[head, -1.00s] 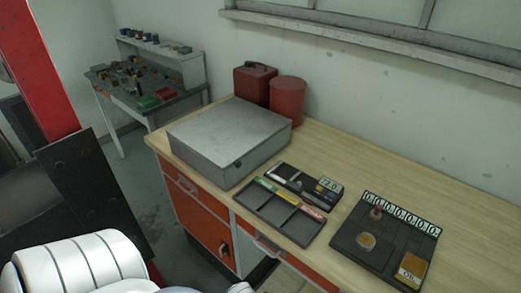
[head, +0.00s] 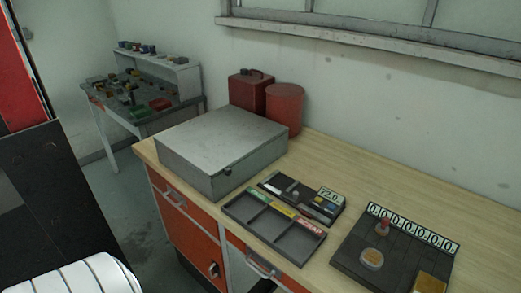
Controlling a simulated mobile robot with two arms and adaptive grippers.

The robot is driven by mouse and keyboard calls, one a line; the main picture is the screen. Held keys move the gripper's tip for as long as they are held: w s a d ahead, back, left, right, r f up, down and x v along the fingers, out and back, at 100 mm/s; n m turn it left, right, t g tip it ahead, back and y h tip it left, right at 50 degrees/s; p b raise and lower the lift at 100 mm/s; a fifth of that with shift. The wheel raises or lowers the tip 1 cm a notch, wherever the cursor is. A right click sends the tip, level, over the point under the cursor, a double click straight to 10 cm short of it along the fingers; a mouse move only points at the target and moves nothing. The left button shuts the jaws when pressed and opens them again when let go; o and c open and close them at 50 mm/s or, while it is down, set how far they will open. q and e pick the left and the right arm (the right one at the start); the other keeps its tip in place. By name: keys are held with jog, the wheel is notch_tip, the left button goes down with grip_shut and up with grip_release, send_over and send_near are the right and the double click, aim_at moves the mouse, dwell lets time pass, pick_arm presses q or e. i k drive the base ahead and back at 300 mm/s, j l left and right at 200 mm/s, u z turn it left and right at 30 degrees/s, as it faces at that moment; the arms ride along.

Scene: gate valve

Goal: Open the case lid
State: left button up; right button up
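The case is a grey metal box (head: 215,150) at the left end of the wooden workbench. Its flat lid (head: 222,132) is shut. A small dark latch (head: 228,170) shows near the front right corner. Neither of my grippers is in the head view. A white rounded part of my own body shows at the lower left.
A black divided tray (head: 272,228), a dark device marked 72.0 (head: 302,198) and a black board with number tiles (head: 395,250) lie right of the case. A red can (head: 250,92) and a red cylinder (head: 285,108) stand behind it. A cluttered side table (head: 148,105) is at the back left.

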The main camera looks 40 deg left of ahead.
aim_at(213, 142)
jog(key=i+u, duration=0.15)
jog(key=u, duration=0.3)
jog(key=i+l+u, duration=0.1)
jog(key=u, duration=0.4)
jog(key=i, duration=0.1)
